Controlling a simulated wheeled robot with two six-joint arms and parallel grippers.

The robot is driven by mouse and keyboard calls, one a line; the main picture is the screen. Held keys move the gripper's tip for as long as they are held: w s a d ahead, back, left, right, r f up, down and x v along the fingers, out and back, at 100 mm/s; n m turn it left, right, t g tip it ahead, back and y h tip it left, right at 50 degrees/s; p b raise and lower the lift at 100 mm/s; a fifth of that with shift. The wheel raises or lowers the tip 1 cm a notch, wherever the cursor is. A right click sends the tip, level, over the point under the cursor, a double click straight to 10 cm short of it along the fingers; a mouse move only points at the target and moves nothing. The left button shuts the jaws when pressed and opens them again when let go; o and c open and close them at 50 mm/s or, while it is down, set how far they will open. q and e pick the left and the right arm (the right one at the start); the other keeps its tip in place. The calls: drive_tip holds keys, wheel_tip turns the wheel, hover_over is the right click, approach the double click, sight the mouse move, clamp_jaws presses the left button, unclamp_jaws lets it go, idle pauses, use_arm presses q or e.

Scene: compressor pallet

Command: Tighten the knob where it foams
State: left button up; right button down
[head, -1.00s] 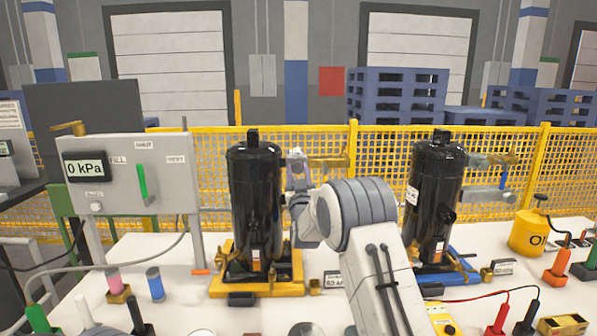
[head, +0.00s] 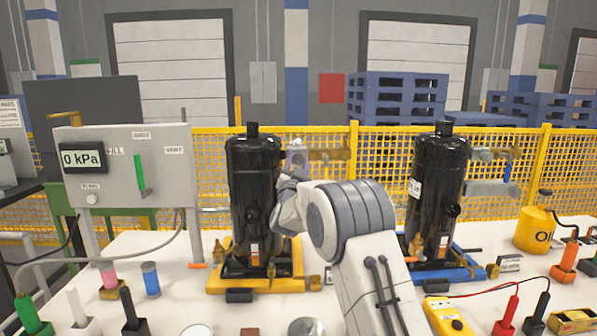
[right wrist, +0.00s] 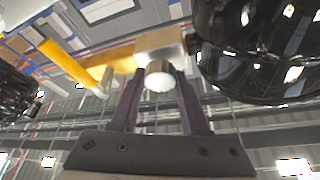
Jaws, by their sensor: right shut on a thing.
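A black compressor (head: 253,185) stands upright on a yellow base (head: 228,280). A brass valve fitting (head: 328,155) projects from its right side near the top. My right gripper (head: 296,162) is at this fitting, partly hidden by my own wrist. In the right wrist view its two dark fingers (right wrist: 157,95) are shut on a short round knob (right wrist: 158,78) with a pale end, under a metal block. I cannot make out foam on it. A second black compressor (head: 437,190) on a blue base has similar fittings (head: 495,170). My left gripper is not in view.
A grey panel (head: 120,195) with a display reading 0 kPa (head: 83,158) stands left. Bottles, plugs and a yellow meter (head: 447,316) crowd the white table's front. A yellow oil can (head: 537,230) stands right. Yellow mesh fencing (head: 385,160) runs behind.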

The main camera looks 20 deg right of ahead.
drive_tip(key=m+g+h+b, duration=0.1)
drive_tip(key=m, duration=0.3)
drive_tip(key=m+g+h, duration=0.1)
drive_tip(key=m+g, duration=0.1)
drive_tip(key=m, duration=0.2)
drive_tip(key=shift+a+r, duration=0.1)
drive_tip(key=shift+r, duration=0.05)
drive_tip(key=m+g+p, duration=0.1)
drive_tip(key=m, duration=0.2)
drive_tip(key=m+g+p, duration=0.1)
drive_tip(key=m, duration=0.2)
drive_tip(key=shift+r+g, duration=0.15)
drive_tip(key=shift+g, duration=0.15)
drive_tip(key=m+p, duration=0.1)
drive_tip(key=m, duration=0.2)
drive_tip(key=shift+g+y+p, duration=0.3)
drive_tip(key=shift+g+p, duration=0.05)
drive_tip(key=shift+g, duration=0.05)
drive_tip(key=shift+m+g+p, duration=0.3)
drive_tip(key=shift+m+p, duration=0.1)
drive_tip(key=shift+m, duration=0.4)
drive_tip(key=shift+y, duration=0.3)
drive_tip(key=shift+c, duration=1.9)
unclamp_jaws()
